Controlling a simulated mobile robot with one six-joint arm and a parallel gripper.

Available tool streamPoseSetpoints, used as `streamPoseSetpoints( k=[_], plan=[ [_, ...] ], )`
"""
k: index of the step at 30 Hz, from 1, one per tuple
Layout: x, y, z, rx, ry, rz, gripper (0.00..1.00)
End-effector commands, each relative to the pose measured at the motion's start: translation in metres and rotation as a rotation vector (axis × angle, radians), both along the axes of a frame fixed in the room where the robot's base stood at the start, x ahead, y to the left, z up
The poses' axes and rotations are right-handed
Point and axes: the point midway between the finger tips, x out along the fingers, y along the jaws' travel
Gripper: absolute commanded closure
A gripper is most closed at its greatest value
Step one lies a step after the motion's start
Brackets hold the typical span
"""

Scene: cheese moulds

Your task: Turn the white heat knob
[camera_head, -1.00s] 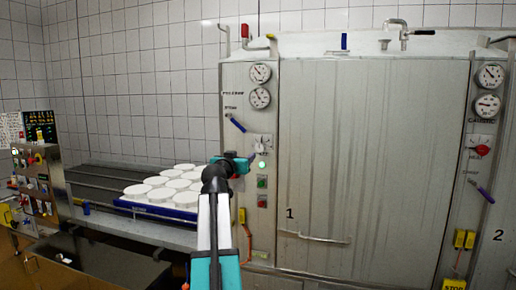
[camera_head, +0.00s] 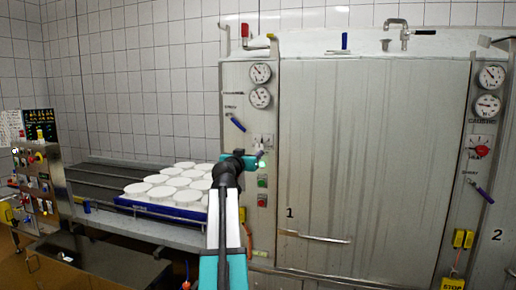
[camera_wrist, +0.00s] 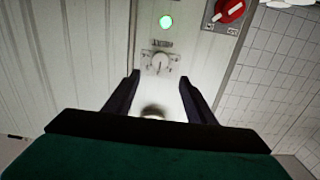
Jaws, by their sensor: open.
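The white heat knob (camera_wrist: 160,62) sits on a small dial plate on the steel panel in the wrist view. It lies between my two fingertips in that picture, with a lit green lamp (camera_wrist: 166,21) above it. In the head view the dial plate (camera_head: 263,139) shows just above my gripper (camera_head: 262,156), which reaches the panel left of door 1. My gripper (camera_wrist: 160,77) is open with a finger on each side of the knob in the wrist view. I cannot tell whether the fingers touch it. A blurred dark patch lies between the fingers.
A red rotary switch (camera_wrist: 229,11) is close by on the panel in the wrist view. The blue lever (camera_head: 238,124), a green button (camera_head: 262,181) and a red button (camera_head: 262,200) are near my gripper. White moulds (camera_head: 170,185) fill a blue tray to the left.

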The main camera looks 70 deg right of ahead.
Motion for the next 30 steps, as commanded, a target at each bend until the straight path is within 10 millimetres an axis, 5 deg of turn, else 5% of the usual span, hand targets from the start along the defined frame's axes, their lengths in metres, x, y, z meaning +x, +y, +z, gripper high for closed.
streamPoseSetpoints(
  k=[21,30],
  plan=[
    [0.006,-0.083,0.002,0.001,0.0,0.0,0.5],
    [0.006,-0.104,0.001,0.0,0.0,0.001,0.5]
  ],
)
